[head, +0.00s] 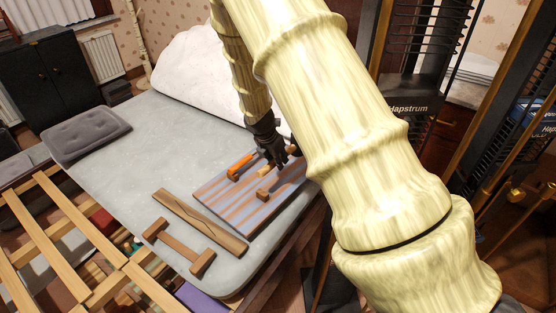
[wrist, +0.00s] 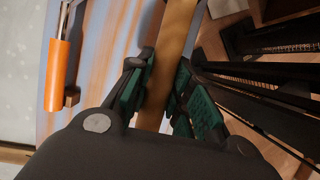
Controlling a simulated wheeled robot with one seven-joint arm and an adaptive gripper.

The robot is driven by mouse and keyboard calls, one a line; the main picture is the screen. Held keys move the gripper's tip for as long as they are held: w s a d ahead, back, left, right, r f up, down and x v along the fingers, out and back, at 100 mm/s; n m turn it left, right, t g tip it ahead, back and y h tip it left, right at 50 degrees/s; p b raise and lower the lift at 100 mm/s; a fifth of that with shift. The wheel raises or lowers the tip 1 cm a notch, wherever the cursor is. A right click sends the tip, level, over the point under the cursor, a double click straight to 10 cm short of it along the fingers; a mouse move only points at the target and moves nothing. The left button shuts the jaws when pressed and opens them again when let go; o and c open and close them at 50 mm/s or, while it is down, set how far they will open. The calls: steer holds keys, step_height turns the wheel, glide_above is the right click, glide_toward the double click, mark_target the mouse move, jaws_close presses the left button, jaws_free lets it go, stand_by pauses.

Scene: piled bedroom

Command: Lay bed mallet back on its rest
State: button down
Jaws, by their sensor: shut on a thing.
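My gripper (head: 277,158) is over the striped board (head: 225,205) on the bed. In the wrist view its green-padded fingers (wrist: 158,95) are shut on a light wooden bar (wrist: 178,30), which looks like the mallet's handle. A short light wooden end (head: 264,171) shows below the gripper in the head view. I cannot make out the mallet's head. A brown block (head: 264,195) stands on the board in front of the gripper. A wooden piece with two end blocks joined by a bar (head: 180,247) lies on the mattress; I cannot tell which piece is the rest.
An orange-handled tool (head: 240,163) lies on the board left of the gripper; it also shows in the wrist view (wrist: 58,75). A wooden plank (head: 200,220) lies beside the board. Dark racks (head: 420,80) stand right.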

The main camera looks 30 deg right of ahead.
mark_target(271, 163)
steer(key=shift+r+p, duration=0.15)
steer(key=shift+p, duration=0.3)
steer(key=shift+f+b, duration=0.95)
steer(key=shift+f, duration=2.2)
steer(key=shift+p, duration=0.45)
steer(key=shift+f, duration=0.9)
steer(key=c, duration=1.2)
jaws_free()
steer(key=shift+p+v, duration=3.15)
steer(key=shift+v, duration=0.85)
